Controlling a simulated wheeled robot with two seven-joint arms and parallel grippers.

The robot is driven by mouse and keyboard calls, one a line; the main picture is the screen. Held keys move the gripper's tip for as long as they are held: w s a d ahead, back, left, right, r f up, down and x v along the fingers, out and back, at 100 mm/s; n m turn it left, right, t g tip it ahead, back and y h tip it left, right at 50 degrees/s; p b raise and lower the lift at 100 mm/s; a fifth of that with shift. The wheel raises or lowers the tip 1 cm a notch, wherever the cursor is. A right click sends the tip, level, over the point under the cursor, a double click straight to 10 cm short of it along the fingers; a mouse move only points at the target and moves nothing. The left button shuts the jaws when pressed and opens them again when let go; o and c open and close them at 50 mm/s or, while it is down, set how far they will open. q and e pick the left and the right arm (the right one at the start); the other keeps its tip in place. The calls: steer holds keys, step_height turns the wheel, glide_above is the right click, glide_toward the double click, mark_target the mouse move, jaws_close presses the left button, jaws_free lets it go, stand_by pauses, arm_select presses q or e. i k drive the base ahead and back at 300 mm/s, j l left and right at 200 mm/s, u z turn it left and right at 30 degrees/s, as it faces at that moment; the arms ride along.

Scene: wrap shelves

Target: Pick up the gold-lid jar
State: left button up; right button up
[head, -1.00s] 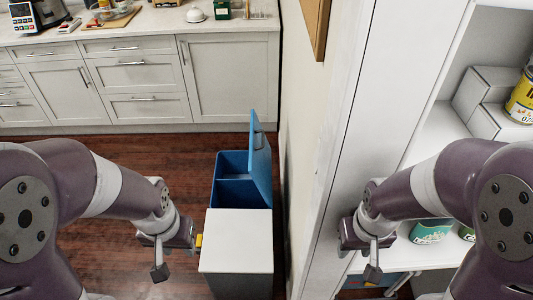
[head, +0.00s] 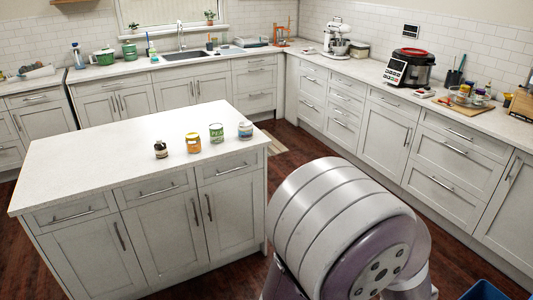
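A small amber-yellow jar (head: 193,143) stands upright on the kitchen island near its right end. Its top looks gold-toned, though it is small in the view. A dark brown jar or bottle (head: 160,149) with a pale label stands to its left. A green-and-white can (head: 216,133) and a white-and-blue jar (head: 245,130) stand to its right. All stand apart in a slanting row. Neither of my grippers is in view; only a large part of my own arm fills the lower right.
The white island top (head: 100,158) is bare left of the row. Counters with a sink (head: 185,56), a stand mixer (head: 337,38) and a cooker (head: 412,66) line the walls. Dark wood floor (head: 312,147) runs between island and right-hand cabinets. A blue bin (head: 483,291) shows at lower right.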

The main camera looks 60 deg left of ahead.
mark_target(192, 139)
steer(key=u, duration=2.35)
steer(key=l+u, duration=0.45)
steer(key=i+z, duration=0.25)
steer(key=z, duration=0.15)
steer(key=i+j+z, duration=0.15)
steer(key=z, duration=2.25)
steer(key=j+u, duration=0.1)
steer(key=u, duration=2.7)
steer(key=i+l+u, duration=0.1)
steer(key=u, duration=0.35)
steer(key=i+l+u, duration=0.25)
steer(key=u, duration=0.25)
steer(key=i+l+u, duration=0.15)
steer(key=u, duration=0.3)
steer(key=l, duration=0.1)
